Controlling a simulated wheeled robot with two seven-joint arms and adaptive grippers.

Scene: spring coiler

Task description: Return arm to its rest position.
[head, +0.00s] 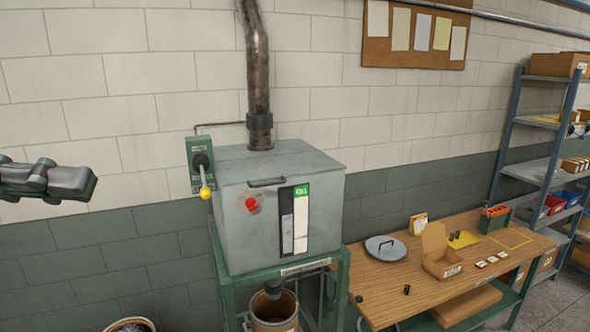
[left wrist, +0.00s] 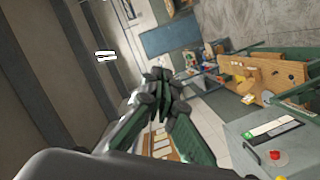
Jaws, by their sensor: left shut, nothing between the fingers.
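My left gripper (head: 72,182) is at the left of the head view, raised in front of the tiled wall. It is apart from the grey machine and touches nothing. In the left wrist view its fingers (left wrist: 160,88) are together, with nothing between them. The grey machine (head: 235,225) stands on a green frame, with a red button (head: 251,204) on its front. A lever with a yellow knob (head: 205,192) is on the green control box (head: 200,155) at its left side. The machine also shows in the left wrist view (left wrist: 245,135). My right gripper is not in view.
A wooden table (head: 400,295) at the right holds a round grey lid (head: 385,247), an open cardboard box (head: 442,262) and small items. A bucket (head: 274,312) is under the machine. A shelf rack (head: 535,168) stands far right. Space between gripper and machine is clear.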

